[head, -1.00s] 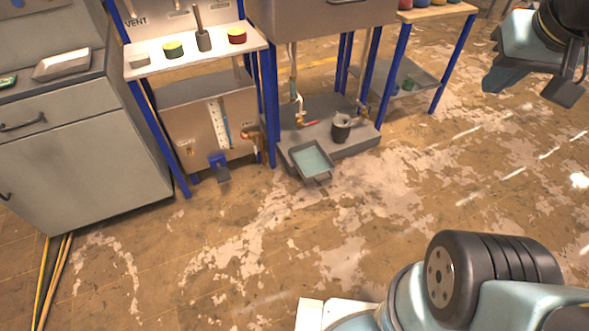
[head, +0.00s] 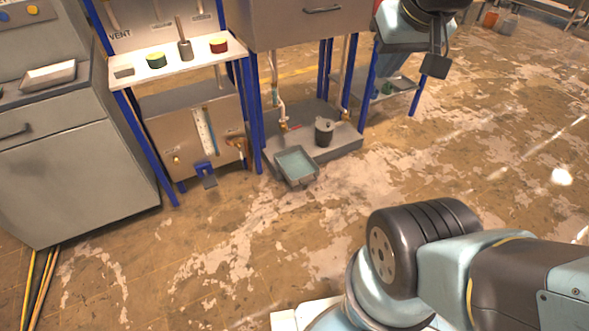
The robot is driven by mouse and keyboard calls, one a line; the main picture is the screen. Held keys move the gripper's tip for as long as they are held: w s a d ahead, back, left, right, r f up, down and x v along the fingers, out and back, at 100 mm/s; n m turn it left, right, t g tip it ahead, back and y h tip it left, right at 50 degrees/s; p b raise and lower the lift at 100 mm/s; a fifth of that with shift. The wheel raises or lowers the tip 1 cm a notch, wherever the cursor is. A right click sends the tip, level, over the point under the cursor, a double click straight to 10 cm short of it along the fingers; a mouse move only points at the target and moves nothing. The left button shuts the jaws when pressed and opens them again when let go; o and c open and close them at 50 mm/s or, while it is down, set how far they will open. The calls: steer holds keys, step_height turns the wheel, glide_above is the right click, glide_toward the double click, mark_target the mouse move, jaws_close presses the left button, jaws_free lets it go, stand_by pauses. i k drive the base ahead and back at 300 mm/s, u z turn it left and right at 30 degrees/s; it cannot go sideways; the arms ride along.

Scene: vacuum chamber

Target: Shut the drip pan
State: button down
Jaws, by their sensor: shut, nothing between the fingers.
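The drip pan (head: 296,165) is a shallow grey tray with a pale blue-green inside. It sticks out from the front of the low grey plinth (head: 345,143) under the steel cabinet, over the floor. My gripper (head: 436,66) hangs at the upper right, above and to the right of the pan and well apart from it. Its dark fingers are together with nothing between them; the far side of the gripper is hidden.
A dark pot (head: 324,132) stands on the plinth behind the pan. Blue legs (head: 254,115) flank the plinth. A blue pedal (head: 205,174) sits left of the pan. A grey cabinet (head: 75,165) stands at far left. The floor (head: 240,245) before the pan is clear.

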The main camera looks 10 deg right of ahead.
mark_target(296, 164)
steer(key=u, duration=0.1)
steer(key=i, duration=1)
steer(key=z, duration=0.1)
